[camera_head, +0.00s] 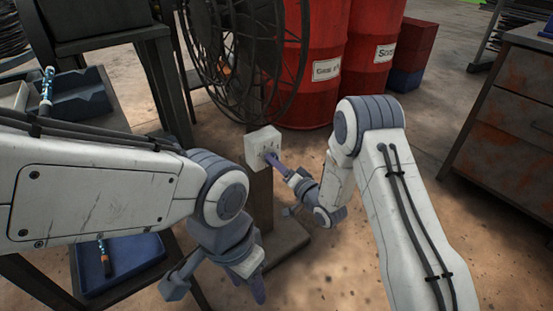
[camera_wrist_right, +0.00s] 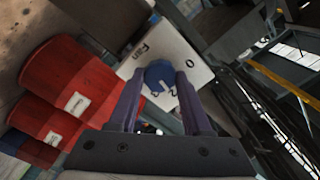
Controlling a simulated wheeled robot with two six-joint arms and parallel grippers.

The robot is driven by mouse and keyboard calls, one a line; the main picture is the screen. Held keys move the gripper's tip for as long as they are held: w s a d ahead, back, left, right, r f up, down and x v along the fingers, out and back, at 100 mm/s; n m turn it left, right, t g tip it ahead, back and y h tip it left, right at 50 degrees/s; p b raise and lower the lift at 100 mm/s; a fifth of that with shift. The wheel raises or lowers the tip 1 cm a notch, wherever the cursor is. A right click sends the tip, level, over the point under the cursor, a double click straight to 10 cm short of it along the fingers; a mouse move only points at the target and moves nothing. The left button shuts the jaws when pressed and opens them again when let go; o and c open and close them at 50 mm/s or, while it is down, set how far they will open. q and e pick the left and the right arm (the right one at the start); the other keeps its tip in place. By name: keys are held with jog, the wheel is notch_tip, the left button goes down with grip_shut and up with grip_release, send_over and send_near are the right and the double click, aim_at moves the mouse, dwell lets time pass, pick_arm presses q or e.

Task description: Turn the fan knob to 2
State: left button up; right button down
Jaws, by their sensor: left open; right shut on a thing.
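The fan's white control box (camera_head: 263,146) stands on a post below the fan. In the right wrist view the box (camera_wrist_right: 191,70) shows the word Fan, a 0 and a round blue knob (camera_wrist_right: 159,74). A pale mark on the knob is at its lower edge, near a partly hidden digit that looks like a 2. My right gripper (camera_head: 272,158) reaches the box; its purple fingers (camera_wrist_right: 158,88) are shut on the knob from both sides. My left gripper (camera_head: 217,288) is open and empty, low in front of the post and apart from the box.
The caged black fan (camera_head: 243,55) is just above the box. Red drums (camera_head: 316,75) stand behind it. A dark rack with a blue tray (camera_head: 122,266) is at the left, close to my left arm. A rusty cabinet (camera_head: 510,125) is at the right. Floor between is free.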

jog(key=shift+m+p, duration=0.3)
jog(key=shift+m, duration=0.3)
jog(key=shift+f, duration=0.1)
jog(key=shift+c, duration=1.7)
grip_release()
jog(key=p+v, duration=0.3)
jog(key=v, duration=0.7)
jog(key=shift+s+d, duration=0.15)
jog(key=shift+s, duration=0.05)
